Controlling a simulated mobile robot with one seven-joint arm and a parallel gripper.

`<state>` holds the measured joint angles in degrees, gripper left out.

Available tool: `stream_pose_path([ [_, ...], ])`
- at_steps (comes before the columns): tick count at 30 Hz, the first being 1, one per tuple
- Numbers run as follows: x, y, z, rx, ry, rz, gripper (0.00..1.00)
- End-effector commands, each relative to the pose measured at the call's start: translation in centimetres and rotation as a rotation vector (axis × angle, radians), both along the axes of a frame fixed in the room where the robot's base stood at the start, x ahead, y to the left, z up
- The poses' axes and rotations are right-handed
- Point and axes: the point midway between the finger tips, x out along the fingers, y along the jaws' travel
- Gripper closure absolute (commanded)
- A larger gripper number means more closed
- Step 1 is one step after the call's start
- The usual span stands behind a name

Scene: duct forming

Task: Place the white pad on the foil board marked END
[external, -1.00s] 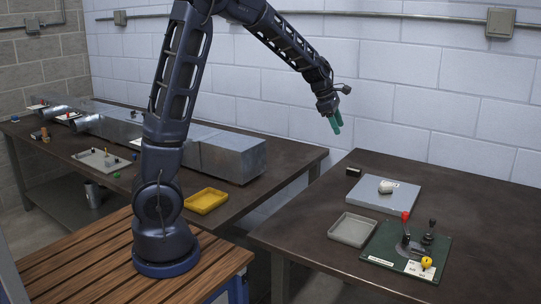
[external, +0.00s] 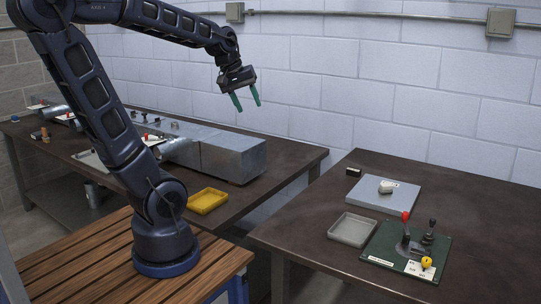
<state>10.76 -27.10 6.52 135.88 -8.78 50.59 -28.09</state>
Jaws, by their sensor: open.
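My gripper (external: 248,105) is open and empty, fingers pointing down. It hangs in the air above the back of the left bench, over the far side of the metal duct (external: 232,158). A small whitish block (external: 386,188), which may be the white pad, lies on a flat blue-grey board (external: 374,201) on the right table. I cannot tell whether this board is the foil board marked END. My gripper is well to the left of it and apart from it.
The right table (external: 445,196) also holds a shallow grey tray (external: 353,229), a dark green lever panel (external: 383,246) with red and black knobs, and a small black block (external: 353,171). A yellow tray (external: 207,200) sits at the left bench's front edge. A gap separates the tables.

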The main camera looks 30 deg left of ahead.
Motion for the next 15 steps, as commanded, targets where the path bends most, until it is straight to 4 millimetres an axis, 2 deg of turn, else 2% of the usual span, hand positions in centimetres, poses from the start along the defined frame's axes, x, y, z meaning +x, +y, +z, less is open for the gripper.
stream_pose_path([
  [3, -3.5, 1.6, -0.1, 0.096, -0.045, -0.116, 0.52],
  [9, -8.3, 3.5, -1.0, 0.26, -0.089, -0.299, 0.52],
  [15, -10.8, 4.4, -1.7, 0.354, -0.1, -0.398, 0.52],
])
